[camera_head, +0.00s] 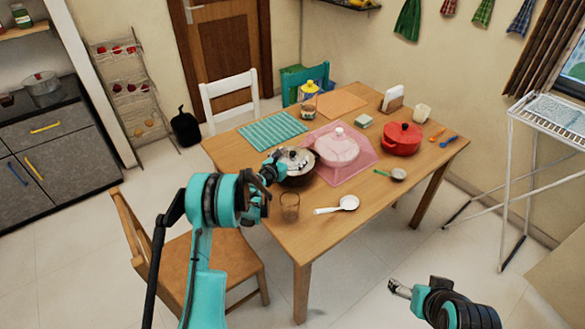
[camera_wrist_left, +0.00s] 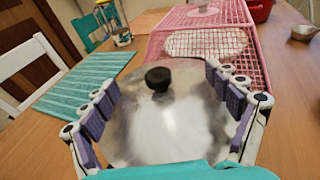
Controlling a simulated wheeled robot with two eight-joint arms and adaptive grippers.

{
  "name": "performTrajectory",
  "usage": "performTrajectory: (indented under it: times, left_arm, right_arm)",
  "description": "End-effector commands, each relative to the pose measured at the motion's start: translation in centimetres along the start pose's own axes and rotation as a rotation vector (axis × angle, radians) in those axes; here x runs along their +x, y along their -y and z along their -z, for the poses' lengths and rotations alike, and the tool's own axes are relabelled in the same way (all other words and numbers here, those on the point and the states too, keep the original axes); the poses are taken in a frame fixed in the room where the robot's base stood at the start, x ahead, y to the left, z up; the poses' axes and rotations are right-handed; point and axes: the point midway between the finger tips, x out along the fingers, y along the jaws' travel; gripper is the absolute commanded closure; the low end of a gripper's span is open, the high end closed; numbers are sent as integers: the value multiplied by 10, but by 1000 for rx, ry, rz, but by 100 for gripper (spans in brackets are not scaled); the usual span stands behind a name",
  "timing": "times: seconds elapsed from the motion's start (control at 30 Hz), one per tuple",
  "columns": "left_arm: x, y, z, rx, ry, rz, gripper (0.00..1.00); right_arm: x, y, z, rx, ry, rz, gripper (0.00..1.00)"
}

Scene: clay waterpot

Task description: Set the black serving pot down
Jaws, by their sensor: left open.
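The black serving pot (camera_head: 296,181) stands on the wooden table, left of the pink mesh. Its shiny metal lid (camera_wrist_left: 165,120) with a black knob (camera_wrist_left: 158,79) fills the middle of the left wrist view. My left gripper (camera_head: 285,161) is at the pot, and its open fingers (camera_wrist_left: 160,95) lie on either side of the lid, with the knob between and beyond them. The wrist view does not clearly show whether the fingers touch the lid. The pot's body is hidden under the lid there. My right gripper (camera_head: 399,289) hangs away from the table at the lower right; its jaws are too small to read.
A pink mesh cover (camera_head: 338,147) is close right of the pot. A teal striped mat (camera_head: 272,134) lies behind left. A red pot (camera_head: 402,139) stands at right. A wooden chair (camera_head: 207,255) stands at the front left.

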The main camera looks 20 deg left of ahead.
Motion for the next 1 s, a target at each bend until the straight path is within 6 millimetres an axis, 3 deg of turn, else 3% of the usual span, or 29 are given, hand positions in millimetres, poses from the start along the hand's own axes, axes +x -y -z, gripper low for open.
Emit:
performTrajectory:
  times: [0.03,0.23,0.27,0.77,1.0]
  left_arm:
    - [0,1,1,2,-2,2,45]
    - [1,2,3,4,-4,4,98]
    - [1,2,3,5,-4,5,100]
    - [1,3,4,5,-5,7,100]
    - [-2,3,-14,5,-4,7,100]
  right_arm:
    - [0,0,0,0,0,0,20]
    - [0,0,0,0,0,0,20]
    - [0,0,0,0,0,0,20]
    - [1,0,0,0,0,0,20]
    - [-6,0,4,0,0,0,20]
